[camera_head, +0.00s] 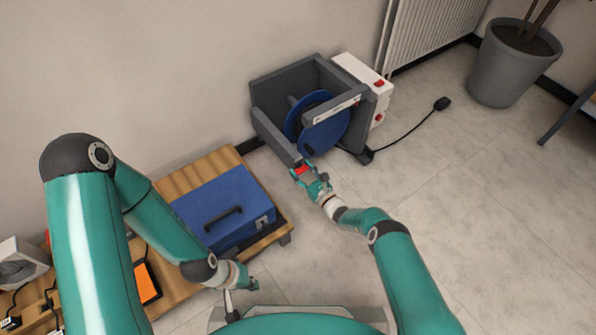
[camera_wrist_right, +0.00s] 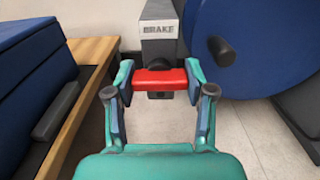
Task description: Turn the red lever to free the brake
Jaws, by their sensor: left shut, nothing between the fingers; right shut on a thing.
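The red lever (camera_wrist_right: 160,79) lies level across the right wrist view, just below the grey post with the BRAKE label (camera_wrist_right: 160,29). My right gripper (camera_wrist_right: 161,82) is shut on the lever, one finger at each end of it. In the head view the lever (camera_head: 301,170) shows as a small red patch at the front corner of the grey machine (camera_head: 276,132), with my right gripper (camera_head: 305,174) at it. A blue disc wheel (camera_head: 322,128) sits in the machine. My left gripper (camera_head: 246,282) is shut and empty, low near my body, in front of the wooden table.
A blue case (camera_head: 222,205) with a black handle rests on the wooden table (camera_head: 203,172), left of the machine. A white box with red buttons (camera_head: 362,80) is on the machine's right side. A cable with a black pedal (camera_head: 442,104) lies on the floor.

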